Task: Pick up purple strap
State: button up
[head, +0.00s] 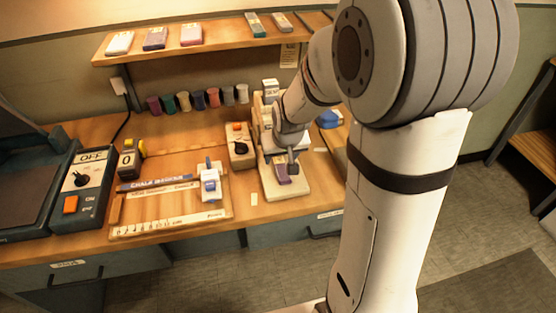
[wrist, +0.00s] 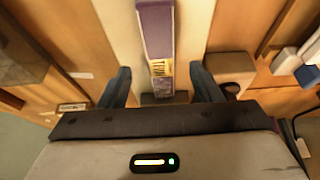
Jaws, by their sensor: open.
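The purple strap (wrist: 154,28) runs lengthwise down the upper middle of the wrist view and has a printed label at its near end. It lies on a pale base (wrist: 192,30), with its label end between the two fingers. In the head view the purple strap (head: 283,177) shows on the base plate (head: 296,190) of a pale bench device. My gripper (wrist: 160,84) is open, with a dark finger on each side of the strap and visible gaps between. In the head view my gripper (head: 287,160) is over the device and partly hides the strap.
A control box (head: 239,146) with a black knob stands left of the device. A wooden board (head: 165,208) with a blue-and-white clamp (head: 210,182) lies farther left. Several coloured spools (head: 184,101) line the back under a shelf (head: 175,48). My arm covers the right side.

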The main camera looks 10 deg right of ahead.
aim_at(280, 162)
jog(key=shift+x, duration=1.55)
jog(key=shift+r, duration=0.1)
jog(key=c, duration=1.1)
